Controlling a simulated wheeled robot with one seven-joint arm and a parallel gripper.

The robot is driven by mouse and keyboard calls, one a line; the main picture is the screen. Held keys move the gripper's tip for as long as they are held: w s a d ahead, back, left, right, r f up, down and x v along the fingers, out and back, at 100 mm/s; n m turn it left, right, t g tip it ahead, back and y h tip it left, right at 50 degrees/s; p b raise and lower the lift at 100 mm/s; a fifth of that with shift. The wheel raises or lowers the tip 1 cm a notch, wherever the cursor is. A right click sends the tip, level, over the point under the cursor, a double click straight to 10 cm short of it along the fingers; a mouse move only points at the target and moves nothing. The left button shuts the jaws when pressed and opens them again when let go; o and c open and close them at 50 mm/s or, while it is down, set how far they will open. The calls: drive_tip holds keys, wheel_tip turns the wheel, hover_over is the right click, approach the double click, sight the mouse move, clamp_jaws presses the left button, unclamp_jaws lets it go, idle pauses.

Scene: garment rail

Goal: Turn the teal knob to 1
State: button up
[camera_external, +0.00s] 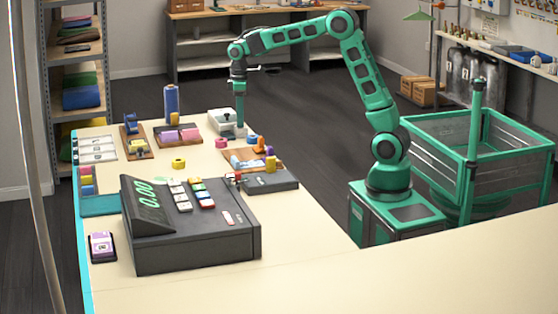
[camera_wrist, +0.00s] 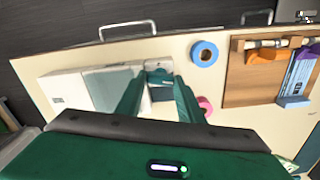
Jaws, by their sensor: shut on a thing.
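A white box (camera_external: 221,122) stands near the far edge of the counter; in the wrist view it (camera_wrist: 65,92) lies left of and under my fingers. My gripper (camera_external: 240,123) points straight down at the box's right end. In the wrist view my gripper (camera_wrist: 158,92) has its two green fingers on either side of a small teal piece, the teal knob (camera_wrist: 159,76), and is shut on it. Much of the knob is hidden by the fingers, and no number or pointer mark can be read. In the external view I cannot make out the knob apart from the gripper.
A pink tape roll (camera_external: 221,143) and a blue tape roll (camera_wrist: 204,53) lie close to my gripper. A wooden tray (camera_wrist: 262,78) with coloured items is to the right. A dark cash register (camera_external: 190,228) stands nearer the camera. Bare counter lies in front right.

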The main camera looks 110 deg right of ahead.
drive_tip(key=m, duration=1.1)
drive_tip(key=shift+w+m, duration=0.1)
drive_tip(key=shift+m, duration=0.2)
drive_tip(key=shift+a+m, duration=0.1)
drive_tip(key=shift+m, duration=1.4)
drive_tip(key=shift+w+r, duration=0.1)
drive_tip(key=o, duration=0.8)
wheel_tip(320, 180, up, 11)
drive_tip(key=shift+f, duration=0.15)
